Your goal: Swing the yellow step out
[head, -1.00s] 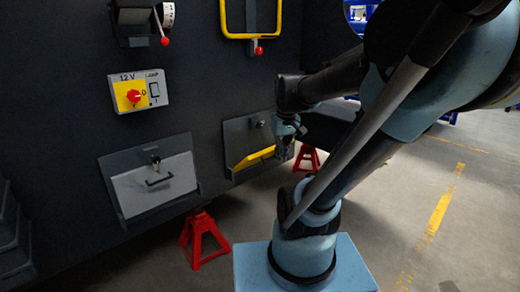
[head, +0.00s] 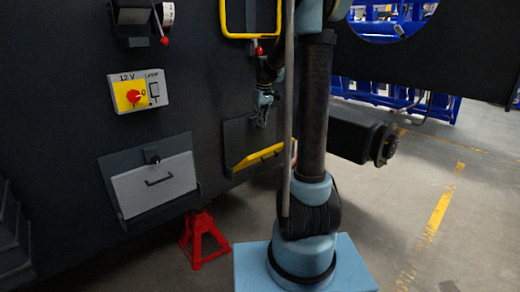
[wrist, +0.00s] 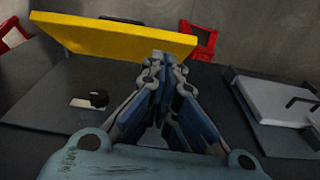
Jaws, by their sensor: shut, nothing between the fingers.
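The yellow step (head: 259,155) sits low in a dark panel (head: 236,131) on the chassis side, right of a grey flap. In the wrist view the step (wrist: 115,38) is a broad yellow plate standing out at an angle from the panel. My gripper (head: 261,124) is in front of the panel, just above the step. In the wrist view its fingers (wrist: 168,60) are closed together and empty, with the tips by the step's edge. I cannot tell whether they touch it. A black latch knob (wrist: 97,98) on a pale plate shows beside the fingers; my gripper hides it in the head view.
The grey flap (head: 155,184) with a black handle is left of the step. A red jack stand (head: 203,240) stands below it. A yellow frame handle (head: 250,36) with a red knob and a 12 V switch box (head: 138,91) are above. Open floor lies right.

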